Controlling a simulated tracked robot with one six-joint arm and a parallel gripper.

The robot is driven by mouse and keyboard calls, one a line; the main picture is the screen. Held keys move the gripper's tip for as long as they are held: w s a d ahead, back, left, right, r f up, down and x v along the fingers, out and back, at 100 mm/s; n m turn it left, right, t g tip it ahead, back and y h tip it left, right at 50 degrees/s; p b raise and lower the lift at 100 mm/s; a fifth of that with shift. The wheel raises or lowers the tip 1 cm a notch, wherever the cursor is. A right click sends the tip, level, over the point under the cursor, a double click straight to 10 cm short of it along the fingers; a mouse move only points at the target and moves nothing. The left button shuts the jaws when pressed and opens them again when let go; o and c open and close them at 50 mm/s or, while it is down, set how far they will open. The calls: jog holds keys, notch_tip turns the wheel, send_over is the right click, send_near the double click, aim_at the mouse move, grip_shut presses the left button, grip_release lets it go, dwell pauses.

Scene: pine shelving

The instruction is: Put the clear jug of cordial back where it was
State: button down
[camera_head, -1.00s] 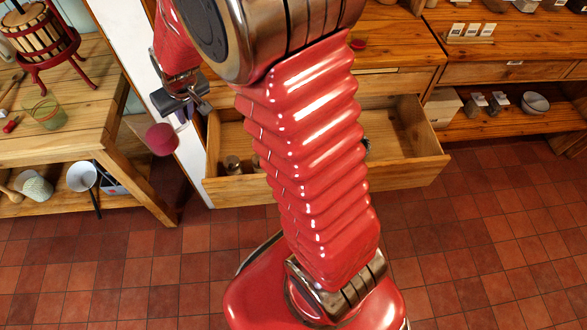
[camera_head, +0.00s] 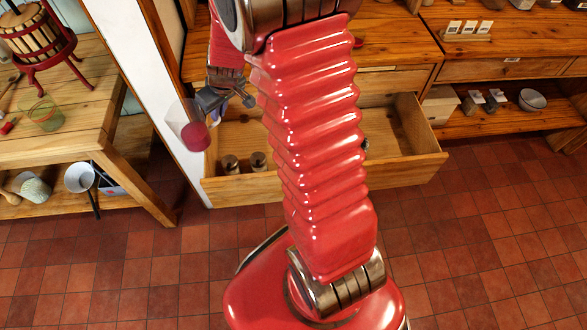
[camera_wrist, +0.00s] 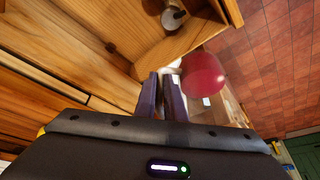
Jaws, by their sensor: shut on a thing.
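The clear jug of cordial (camera_head: 193,133) has red liquid in its lower part and is held in the air, in front of the white post and at the left end of the open drawer. My gripper (camera_head: 208,102) is shut on it from the right side in the head view. In the wrist view the jug (camera_wrist: 205,75) shows as a red round shape just beyond the fingertips of my gripper (camera_wrist: 165,82). Its clear upper part is hard to make out there.
The open wooden drawer (camera_head: 330,185) has small jars (camera_head: 231,163) at its left end. The wooden bench (camera_head: 90,130) at left carries a fruit press (camera_head: 38,38) and a green glass (camera_head: 45,115). A counter (camera_head: 500,40) with a lower shelf stands at right. Tiled floor lies open in front.

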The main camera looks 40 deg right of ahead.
jog(key=s+d+f+n, duration=0.1)
jog(key=s+d+f, duration=0.3)
jog(key=d, duration=0.4)
jog(key=s+d+f+n, duration=0.1)
jog(key=s+d+f, duration=0.3)
jog(key=d, duration=0.4)
jog(key=s+d+f+n+y, duration=0.1)
jog(key=s+d+f, duration=0.4)
jog(key=d, duration=0.4)
jog(key=shift+s, duration=0.25)
jog(key=shift+f, duration=0.1)
jog(key=shift+f, duration=2.85)
jog(key=shift+f, duration=2.1)
